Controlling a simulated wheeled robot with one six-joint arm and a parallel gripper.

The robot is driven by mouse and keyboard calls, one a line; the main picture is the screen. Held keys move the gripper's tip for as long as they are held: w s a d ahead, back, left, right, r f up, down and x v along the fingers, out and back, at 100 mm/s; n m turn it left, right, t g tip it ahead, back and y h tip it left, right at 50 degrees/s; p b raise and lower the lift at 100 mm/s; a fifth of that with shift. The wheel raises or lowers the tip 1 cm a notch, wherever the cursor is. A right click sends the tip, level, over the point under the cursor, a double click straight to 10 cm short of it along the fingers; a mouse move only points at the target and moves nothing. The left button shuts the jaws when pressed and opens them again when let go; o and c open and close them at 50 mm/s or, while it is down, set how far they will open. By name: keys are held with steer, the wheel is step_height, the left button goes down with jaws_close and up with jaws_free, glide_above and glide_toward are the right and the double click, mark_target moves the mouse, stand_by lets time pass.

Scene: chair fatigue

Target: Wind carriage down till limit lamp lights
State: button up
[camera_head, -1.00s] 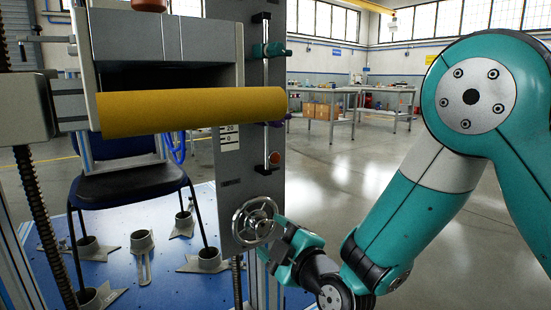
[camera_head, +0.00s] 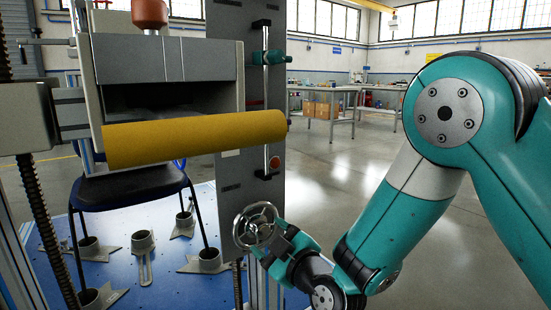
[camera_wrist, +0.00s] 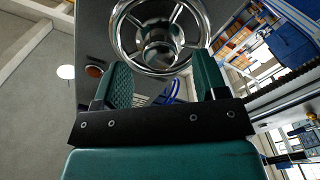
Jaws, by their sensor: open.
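The carriage (camera_head: 165,62) is a grey box at the upper left in the head view, with a yellow roller (camera_head: 195,138) across its front. A dull reddish-brown round lamp (camera_head: 275,162) sits low on the grey panel and looks unlit; it also shows in the wrist view (camera_wrist: 94,71). The metal handwheel (camera_head: 255,226) is at the panel's lower end. My gripper (camera_head: 272,240) is at the wheel. In the wrist view its open fingers (camera_wrist: 163,78) stand either side of the wheel's hub (camera_wrist: 160,42). I cannot tell whether they touch the wheel.
A dark blue chair (camera_head: 130,188) stands under the carriage on a blue base plate (camera_head: 150,230) with several metal feet. A vertical rod with a teal clamp (camera_head: 270,57) runs along the panel. Open floor lies to the right, with workbenches (camera_head: 335,100) behind.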

mark_target(264, 232)
steer(key=shift+r+p+x, duration=0.15)
steer(key=shift+p+x, duration=0.8)
steer(key=shift+p, duration=0.4)
steer(key=shift+r+p+x, duration=0.2)
steer(key=shift+p+x, duration=0.8)
steer(key=shift+p, duration=0.35)
steer(key=shift+f, duration=0.15)
steer(key=c, duration=0.5)
steer(key=shift+o, duration=0.2)
steer(key=n+b, duration=0.4)
steer(key=shift+f+b, duration=0.25)
steer(key=shift+b, duration=0.1)
steer(key=shift+n+b, duration=0.8)
steer(key=shift+n, duration=0.2)
steer(key=shift+w+r, duration=0.1)
steer(key=shift+r, duration=0.15)
steer(key=shift+f+n, duration=0.1)
steer(key=shift+n, duration=0.2)
